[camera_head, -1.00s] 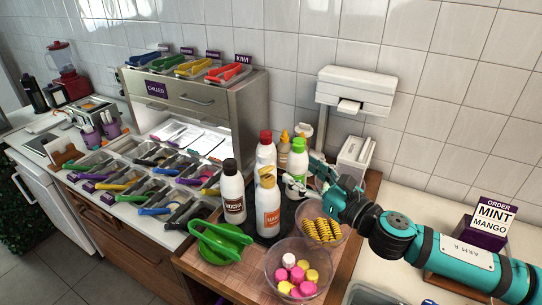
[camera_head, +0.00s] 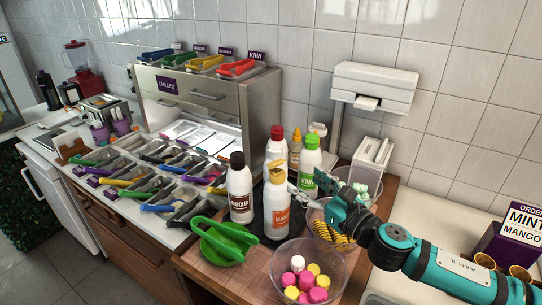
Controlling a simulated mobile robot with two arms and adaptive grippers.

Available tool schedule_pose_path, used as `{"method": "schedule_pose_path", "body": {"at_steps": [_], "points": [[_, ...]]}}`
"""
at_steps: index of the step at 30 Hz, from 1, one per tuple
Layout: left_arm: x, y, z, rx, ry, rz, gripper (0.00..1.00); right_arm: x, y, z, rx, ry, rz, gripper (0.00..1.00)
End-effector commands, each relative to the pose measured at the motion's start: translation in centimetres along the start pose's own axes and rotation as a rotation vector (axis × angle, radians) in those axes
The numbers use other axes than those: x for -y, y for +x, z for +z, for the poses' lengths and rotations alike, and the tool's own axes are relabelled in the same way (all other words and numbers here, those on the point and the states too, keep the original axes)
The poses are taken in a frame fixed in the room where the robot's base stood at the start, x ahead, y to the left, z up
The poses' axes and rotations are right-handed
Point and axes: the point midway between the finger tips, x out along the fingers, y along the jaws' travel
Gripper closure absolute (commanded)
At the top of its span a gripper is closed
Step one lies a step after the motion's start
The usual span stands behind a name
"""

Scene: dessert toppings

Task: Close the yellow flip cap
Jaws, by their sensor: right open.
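The bottle with the yellow flip cap (camera_head: 276,172) is white with an orange label (camera_head: 281,217) and stands upright at the front of the bottle group. A part of the cap appears raised, but it is too small to be sure. My right gripper (camera_head: 300,194) is open, just right of this bottle's upper part and a little below the cap. Its fingers look empty, and I cannot tell whether they touch the bottle. My left gripper is not in view.
A mocha bottle (camera_head: 239,188) stands close on the left; red-capped (camera_head: 276,147) and green-capped (camera_head: 309,160) bottles stand behind. A clear bowl of pink and yellow sweets (camera_head: 340,272) is in front. Green tongs (camera_head: 222,238) lie on a green dish at the left.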

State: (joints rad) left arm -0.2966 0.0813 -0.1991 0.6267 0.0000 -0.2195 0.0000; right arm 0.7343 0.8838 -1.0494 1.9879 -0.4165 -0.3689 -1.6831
Motion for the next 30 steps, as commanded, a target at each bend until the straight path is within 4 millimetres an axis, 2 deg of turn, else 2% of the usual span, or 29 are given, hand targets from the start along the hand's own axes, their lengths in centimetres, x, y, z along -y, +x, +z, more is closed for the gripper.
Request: {"method": "schedule_pose_path", "body": {"at_steps": [6, 16, 22, 30], "points": [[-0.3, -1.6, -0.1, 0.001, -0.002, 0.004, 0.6, 0.0, 5.0, 0.4, 0.001, 0.003, 0.0, 0.37], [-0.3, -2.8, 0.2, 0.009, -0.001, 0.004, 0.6, -0.1, 11.7, 0.2, 0.0, 0.002, -0.001, 0.37], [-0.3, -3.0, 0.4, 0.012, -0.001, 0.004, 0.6, 0.0, 13.9, 0.0, -0.001, 0.002, -0.001, 0.37], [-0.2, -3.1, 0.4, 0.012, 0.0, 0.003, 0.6, 0.0, 14.5, -0.1, -0.001, 0.0, -0.001, 0.37]]}}
